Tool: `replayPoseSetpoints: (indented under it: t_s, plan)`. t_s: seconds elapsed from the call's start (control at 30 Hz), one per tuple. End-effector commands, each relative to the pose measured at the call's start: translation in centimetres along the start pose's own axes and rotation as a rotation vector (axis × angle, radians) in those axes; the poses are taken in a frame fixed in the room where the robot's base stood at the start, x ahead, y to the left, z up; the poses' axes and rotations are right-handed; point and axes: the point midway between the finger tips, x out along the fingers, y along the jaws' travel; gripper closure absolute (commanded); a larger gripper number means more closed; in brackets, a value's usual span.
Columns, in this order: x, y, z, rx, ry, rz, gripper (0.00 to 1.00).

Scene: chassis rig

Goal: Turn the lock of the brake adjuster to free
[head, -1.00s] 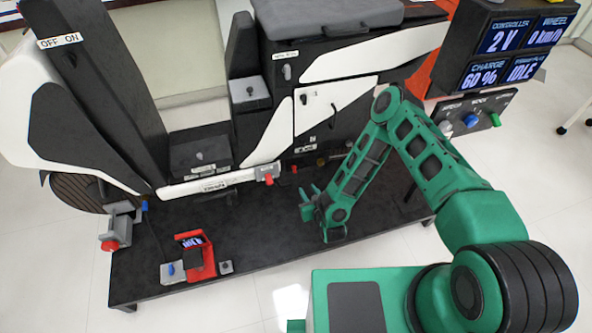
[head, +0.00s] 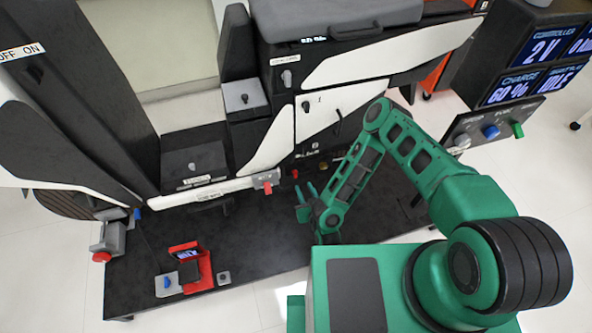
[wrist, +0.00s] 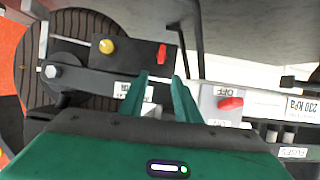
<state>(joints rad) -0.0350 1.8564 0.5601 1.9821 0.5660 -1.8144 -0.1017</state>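A black block (wrist: 128,62) with a yellow knob (wrist: 106,46) and a small red lever (wrist: 162,55) sits beside the wheel in the wrist view; it looks like the brake adjuster with its lock. The red lever stands upright in that view. In the head view the red lever (head: 295,173) and yellow knob (head: 323,165) show small, low on the rig. My gripper (wrist: 160,80) is open and empty. Its fingertips are just below the red lever in the wrist view; I cannot tell the gap in depth. In the head view my gripper (head: 305,198) is close in front of the rig.
A grey box (wrist: 222,104) with a red switch and an OFF label lies right of my fingers. A red stand (head: 199,272) and a grey box (head: 167,285) stand on the dark platform (head: 250,245).

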Motion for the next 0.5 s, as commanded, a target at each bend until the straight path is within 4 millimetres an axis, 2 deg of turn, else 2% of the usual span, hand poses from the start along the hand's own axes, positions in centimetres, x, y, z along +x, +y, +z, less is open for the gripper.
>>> replayPoseSetpoints:
  t_s: [0.17, 0.5]
  plan:
    - [2.1, -0.3, -0.1, -0.005, 0.004, -0.005, 0.7]
    - [8.0, -0.8, -0.2, -0.007, 0.005, -0.01, 0.7]
